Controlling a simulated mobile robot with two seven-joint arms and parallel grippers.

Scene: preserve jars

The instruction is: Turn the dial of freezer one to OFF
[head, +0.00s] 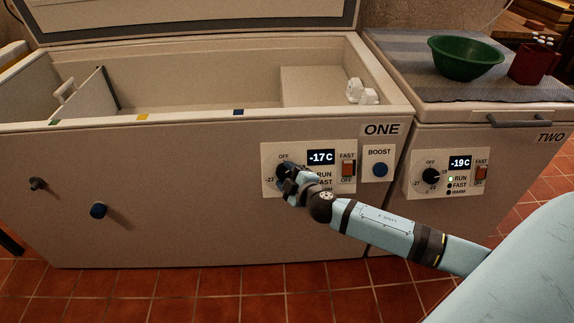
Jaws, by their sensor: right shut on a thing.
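Freezer one (190,190) is a white chest with its lid raised and the label ONE at its front right. Its control panel (272,153) shows -17C, with an orange FAST switch (348,168) at the right. The dial (284,169) is dark and mostly hidden behind my right gripper (288,176). The OFF mark is above the dial; where the dial points cannot be seen. My right gripper is shut on the dial, its arm reaching in from the lower right. My left gripper is not in view.

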